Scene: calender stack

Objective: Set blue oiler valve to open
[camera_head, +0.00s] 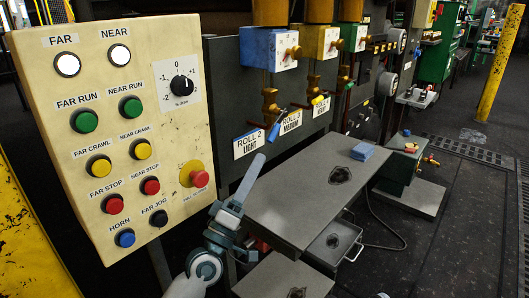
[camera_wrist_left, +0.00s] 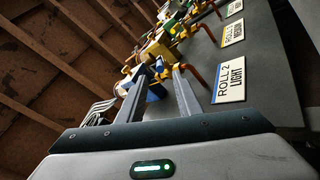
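The blue oiler (camera_head: 268,48) is a blue box on the dark panel above the ROLL 2 LIGHT label (camera_head: 248,143). Its brass valve (camera_head: 270,103) hangs below it, with a blue handle (camera_head: 272,133) slanting down to the left. My left gripper (camera_head: 259,160) is just below and left of that handle, pointing up at it; I cannot tell if they touch. In the left wrist view the two fingers (camera_wrist_left: 160,68) are apart, with blue parts showing between and beyond them. The exact handle position between the fingers is unclear. My right gripper is not in view.
A cream button panel (camera_head: 115,130) stands close on the left. A grey table (camera_head: 290,205) with a blue block (camera_head: 362,152) lies below right. Open floor is at the right.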

